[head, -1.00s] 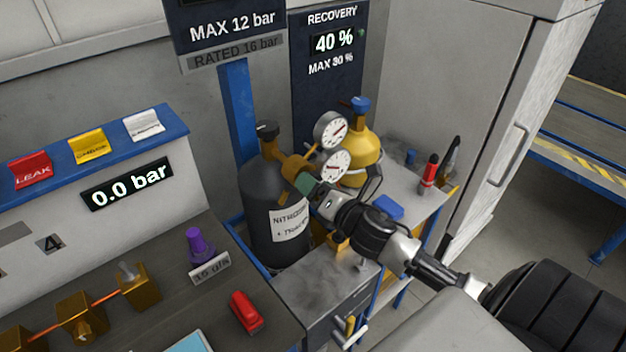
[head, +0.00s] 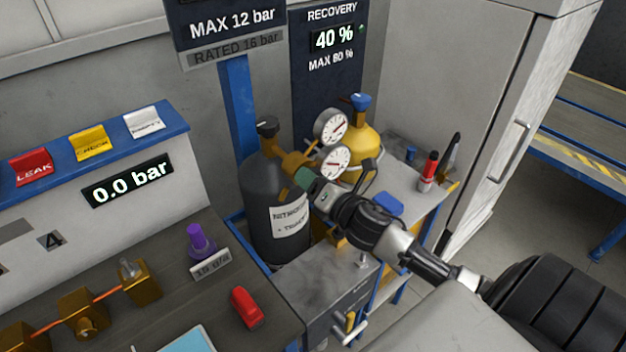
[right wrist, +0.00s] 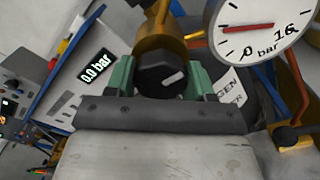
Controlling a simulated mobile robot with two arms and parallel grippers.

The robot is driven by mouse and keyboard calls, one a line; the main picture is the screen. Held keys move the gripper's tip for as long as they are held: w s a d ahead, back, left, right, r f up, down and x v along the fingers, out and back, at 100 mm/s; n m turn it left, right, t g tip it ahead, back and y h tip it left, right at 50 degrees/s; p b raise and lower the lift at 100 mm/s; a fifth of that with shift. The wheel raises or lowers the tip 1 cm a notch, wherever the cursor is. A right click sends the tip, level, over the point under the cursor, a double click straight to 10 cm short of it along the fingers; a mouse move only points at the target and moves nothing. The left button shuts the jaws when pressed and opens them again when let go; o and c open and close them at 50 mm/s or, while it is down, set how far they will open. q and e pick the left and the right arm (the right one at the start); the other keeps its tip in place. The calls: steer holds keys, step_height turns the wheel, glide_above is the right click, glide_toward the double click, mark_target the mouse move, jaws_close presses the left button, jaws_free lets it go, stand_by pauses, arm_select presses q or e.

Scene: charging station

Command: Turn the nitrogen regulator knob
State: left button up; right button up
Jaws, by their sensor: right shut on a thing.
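The dark nitrogen cylinder (head: 262,205) stands upright beside the bench, with a brass regulator (head: 287,163) and two round gauges on top. In the right wrist view the black regulator knob (right wrist: 163,74) with a white mark sits between the green fingers of my right gripper (right wrist: 163,80). The fingers are shut on the knob, one on each side. In the head view my right gripper (head: 307,180) reaches the regulator from the lower right, and the knob is hidden there. The gauge (right wrist: 262,28) near the knob has a red needle. My left gripper is not in view.
A yellow recovery cylinder (head: 362,140) stands just behind the gauges. A red marker-like tool (head: 428,172) and a blue item (head: 388,204) lie to the right. The left bench holds a purple knob (head: 198,243), a red item (head: 246,307) and brass fittings. A display (head: 128,182) reads 0.0 bar.

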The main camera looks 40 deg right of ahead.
steer(key=shift+m, duration=0.4)
steer(key=m+p, duration=0.1)
steer(key=m, duration=0.2)
steer(key=shift+r+m+p, duration=0.1)
steer(key=shift+m+p, duration=0.2)
steer(key=shift+m, duration=0.1)
steer(key=m+p, duration=0.1)
steer(key=m, duration=0.3)
steer(key=shift+m+p, duration=0.3)
steer(key=m+p, duration=0.1)
steer(key=m, duration=0.3)
steer(key=shift+p, duration=0.35)
steer(key=shift+m+p, duration=0.75)
steer(key=shift+m, duration=1.45)
steer(key=o, duration=0.9)
steer(key=shift+s, duration=0.15)
